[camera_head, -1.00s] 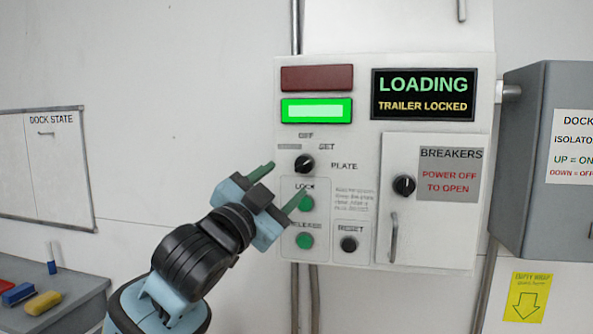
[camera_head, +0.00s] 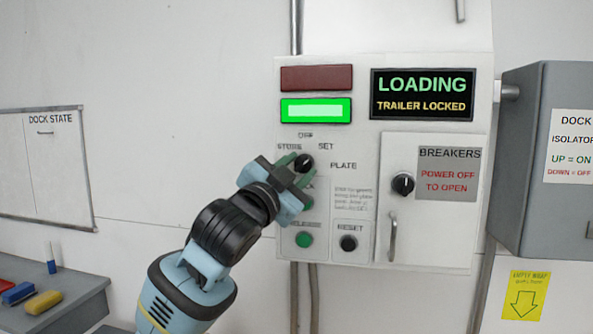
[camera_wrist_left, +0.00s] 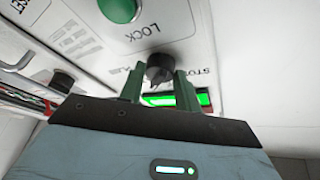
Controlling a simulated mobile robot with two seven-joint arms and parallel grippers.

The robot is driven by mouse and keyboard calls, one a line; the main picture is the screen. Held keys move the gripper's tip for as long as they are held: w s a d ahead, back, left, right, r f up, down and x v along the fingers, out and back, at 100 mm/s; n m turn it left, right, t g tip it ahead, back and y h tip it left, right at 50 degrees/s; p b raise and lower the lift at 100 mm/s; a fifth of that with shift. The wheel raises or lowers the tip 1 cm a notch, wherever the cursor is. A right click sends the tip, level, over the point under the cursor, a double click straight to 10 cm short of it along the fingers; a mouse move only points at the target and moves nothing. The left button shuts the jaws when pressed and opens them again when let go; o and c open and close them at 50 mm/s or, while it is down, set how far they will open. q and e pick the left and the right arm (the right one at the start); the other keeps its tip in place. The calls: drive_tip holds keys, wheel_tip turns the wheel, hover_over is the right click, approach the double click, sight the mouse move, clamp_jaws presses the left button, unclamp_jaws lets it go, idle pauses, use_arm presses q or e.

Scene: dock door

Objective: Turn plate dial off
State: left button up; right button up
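The plate dial (camera_head: 305,162) is a black round knob on the white control panel (camera_head: 365,160), below the labels OFF, STORE and SET, with PLATE to its right. My left gripper (camera_head: 295,169) reaches it from the lower left. In the left wrist view, the dial (camera_wrist_left: 160,68) sits between the two green fingertips of the left gripper (camera_wrist_left: 160,80), which are drawn close against its sides. The dial's pointer direction is hard to make out. My right gripper is in neither view.
A green LOCK button (camera_head: 307,203) lies just below the dial, partly behind the gripper. A green release button (camera_head: 304,240) and black RESET button (camera_head: 349,243) are lower. A breaker knob (camera_head: 403,184) and handle (camera_head: 393,237) are to the right. The screen (camera_head: 423,95) reads LOADING, TRAILER LOCKED.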

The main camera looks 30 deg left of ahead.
use_arm(q)
drive_tip(key=c, duration=0.4)
drive_tip(key=shift+c, duration=0.2)
drive_tip(key=shift+n, duration=0.4)
drive_tip(key=n+y, duration=0.1)
drive_tip(key=n, duration=0.1)
drive_tip(key=n+t+y, duration=0.1)
drive_tip(key=n, duration=0.1)
drive_tip(key=n+y, duration=0.1)
drive_tip(key=n, duration=0.1)
drive_tip(key=shift+w+d+f+n+y, duration=0.1)
drive_tip(key=shift+d+f+n+y, duration=0.1)
drive_tip(key=shift+d+n+y, duration=0.25)
drive_tip(key=shift+n+y, duration=0.95)
drive_tip(key=shift+n, duration=0.65)
drive_tip(key=shift+n+y, duration=1)
drive_tip(key=shift+n, duration=0.95)
drive_tip(key=o, duration=1)
drive_tip(key=shift+c, duration=0.2)
